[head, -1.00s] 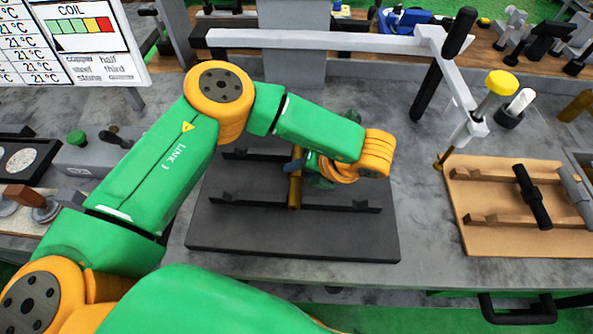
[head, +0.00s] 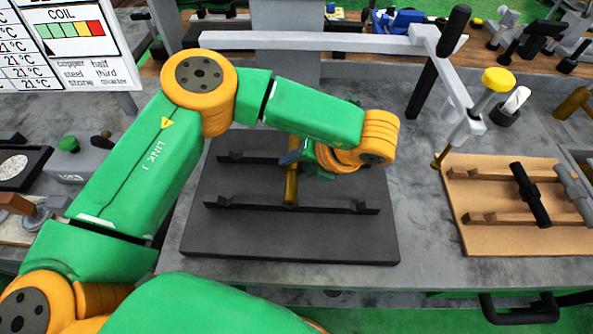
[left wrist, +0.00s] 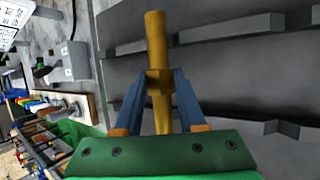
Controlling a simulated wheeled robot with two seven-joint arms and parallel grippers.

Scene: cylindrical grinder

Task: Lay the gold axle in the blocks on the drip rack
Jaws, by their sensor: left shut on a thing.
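The gold axle (head: 290,186) is over the dark drip rack (head: 235,235), crossing its two notched rails in the head view. My left gripper (head: 289,158) is shut on the axle near its middle; the arm hides part of the axle and rack. In the left wrist view the axle (left wrist: 157,60) stands between the blue fingers of my left gripper (left wrist: 158,85), the rack's rails (left wrist: 270,22) to the right. Whether the axle touches the rails, I cannot tell. My right gripper does not show.
A tan rack (head: 480,240) with a black axle (head: 530,195) and a grey axle (head: 575,188) lies to the right. A white bar (head: 320,40) with a yellow-knobbed post (head: 498,80) spans behind the drip rack. Grey bench surface is clear between the racks.

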